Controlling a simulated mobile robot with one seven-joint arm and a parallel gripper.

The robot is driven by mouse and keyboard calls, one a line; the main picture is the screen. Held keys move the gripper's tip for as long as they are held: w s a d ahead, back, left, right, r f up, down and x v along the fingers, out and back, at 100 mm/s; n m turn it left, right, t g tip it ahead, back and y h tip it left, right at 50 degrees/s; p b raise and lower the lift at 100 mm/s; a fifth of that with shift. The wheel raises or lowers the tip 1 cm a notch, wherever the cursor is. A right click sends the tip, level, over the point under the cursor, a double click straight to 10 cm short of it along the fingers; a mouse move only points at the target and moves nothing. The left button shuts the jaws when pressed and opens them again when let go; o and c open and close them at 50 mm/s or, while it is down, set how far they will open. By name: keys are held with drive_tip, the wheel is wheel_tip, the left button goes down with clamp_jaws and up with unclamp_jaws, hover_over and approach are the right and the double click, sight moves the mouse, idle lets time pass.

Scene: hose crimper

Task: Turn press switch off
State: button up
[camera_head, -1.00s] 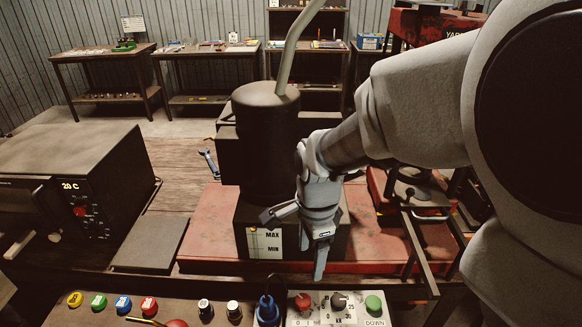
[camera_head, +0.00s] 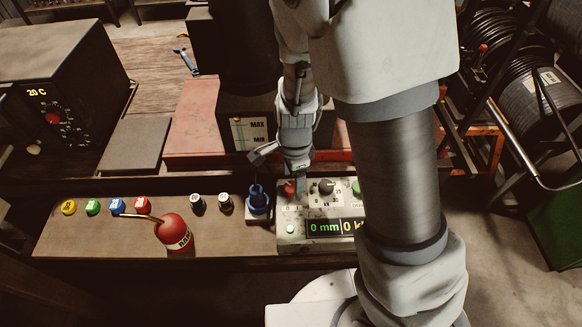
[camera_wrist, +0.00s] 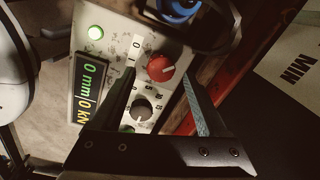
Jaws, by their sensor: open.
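The press control box (camera_head: 293,236) stands at the front edge of the bench. Its red rotary switch (camera_head: 289,189) is at the top left of the panel, partly behind a finger in the head view. In the wrist view the red switch (camera_wrist: 161,67) shows beside the marks 0 and 1; I cannot tell surely which one it points to. My gripper (camera_head: 279,170) is open above the switch. In the wrist view its fingers (camera_wrist: 158,76) lie on either side of the switch, with no clear contact.
A dark knob (camera_wrist: 142,109) sits close to the red switch. A blue-topped part (camera_head: 258,200) stands just left of the box. The press body (camera_head: 238,106) rises behind.

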drive_tip(key=shift+f, duration=1.05)
clamp_jaws()
